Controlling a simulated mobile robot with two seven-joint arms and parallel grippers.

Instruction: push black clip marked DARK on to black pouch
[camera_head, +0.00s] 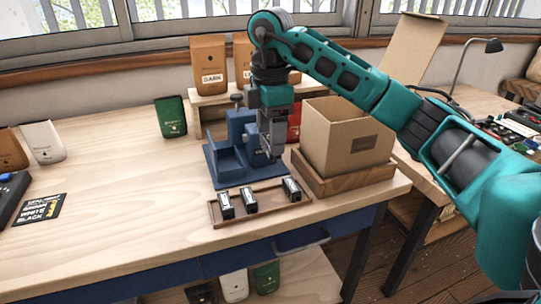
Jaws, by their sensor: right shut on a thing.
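My right gripper (272,152) points down in front of the blue fixture (226,163). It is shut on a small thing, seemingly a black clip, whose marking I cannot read. Three black clips with white labels, the left one (226,206), the middle one (249,200) and the right one (291,189), sit in the wooden tray (268,211) in front. A wider gap lies between the middle and right clips. I cannot make out a black pouch in the fixture, as my gripper covers part of it. A dark pouch (200,292) shows on the shelf below. My left gripper is out of view.
An open cardboard box (346,140) in a wooden holder stands close to the right of my gripper. Brown pouches, one marked DARK (209,63), stand on a riser behind. A green pouch (170,117) stands at the back left. The table's left middle is mostly clear.

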